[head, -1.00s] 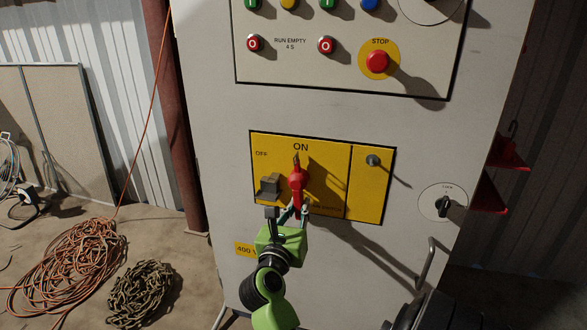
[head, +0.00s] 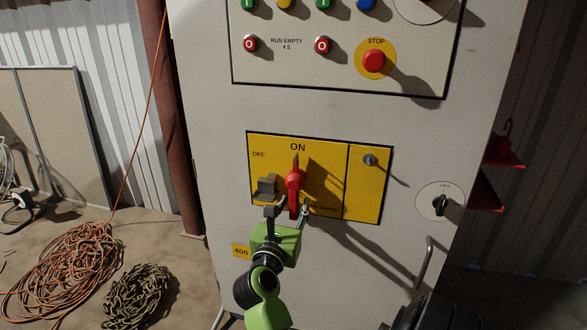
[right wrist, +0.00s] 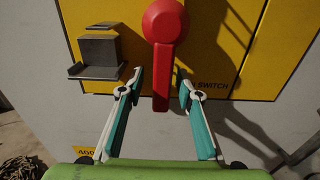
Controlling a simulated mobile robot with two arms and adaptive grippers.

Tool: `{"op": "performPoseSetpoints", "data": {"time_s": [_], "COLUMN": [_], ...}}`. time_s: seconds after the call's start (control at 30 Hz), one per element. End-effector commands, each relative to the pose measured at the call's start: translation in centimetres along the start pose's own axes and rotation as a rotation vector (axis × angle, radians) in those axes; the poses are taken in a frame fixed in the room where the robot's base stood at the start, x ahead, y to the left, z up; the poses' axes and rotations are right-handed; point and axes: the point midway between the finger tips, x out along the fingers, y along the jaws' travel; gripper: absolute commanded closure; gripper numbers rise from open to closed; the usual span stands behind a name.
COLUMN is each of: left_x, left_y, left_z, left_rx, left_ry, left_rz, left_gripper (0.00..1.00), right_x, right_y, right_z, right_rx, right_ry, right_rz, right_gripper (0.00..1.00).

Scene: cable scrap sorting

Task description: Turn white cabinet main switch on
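The white cabinet (head: 215,110) carries a yellow main switch panel (head: 325,200) marked OFF at the upper left and ON at the top middle. Its red rotary handle (head: 295,180) stands nearly upright, with its pointed upper end toward ON. In the right wrist view the red handle (right wrist: 162,60) hangs straight down between my fingers. My right gripper (head: 288,211) is just below the handle's hub. It is open, one finger on each side of the handle's lower end, with a gap on both sides. My left gripper is not in view.
A grey hasp block (head: 268,186) juts out left of the handle, close to my left-hand finger. Above is a control panel with a red STOP button (head: 374,61). A cabinet door handle (head: 425,262) is at lower right. Orange cable (head: 65,275) and a chain (head: 138,295) lie on the floor.

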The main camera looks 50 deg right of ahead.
Motion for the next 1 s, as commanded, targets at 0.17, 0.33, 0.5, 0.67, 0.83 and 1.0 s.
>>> {"op": "performPoseSetpoints", "data": {"time_s": [0.17,0.33,0.5,0.67,0.83,1.0], "left_x": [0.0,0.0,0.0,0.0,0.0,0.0], "left_y": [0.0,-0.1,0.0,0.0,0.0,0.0], "left_z": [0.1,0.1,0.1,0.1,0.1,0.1], "left_rx": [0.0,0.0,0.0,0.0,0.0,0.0], "left_ry": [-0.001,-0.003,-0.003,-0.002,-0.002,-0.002], "left_rz": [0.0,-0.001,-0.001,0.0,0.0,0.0], "left_gripper": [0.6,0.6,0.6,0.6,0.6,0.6], "right_x": [0.0,0.0,0.0,0.0,0.0,0.0], "right_y": [-0.1,-0.1,0.0,0.1,0.2,0.2], "right_z": [-0.1,1.1,4.3,7.4,9.5,10.0], "right_rx": [-0.003,0.001,0.004,0.004,0.001,-0.002], "right_ry": [0.001,-0.001,-0.003,-0.005,-0.004,0.0], "right_rz": [-0.001,-0.004,-0.003,-0.001,0.001,0.001], "right_gripper": [0.68,0.68,0.68,0.68,0.68,0.68]}}
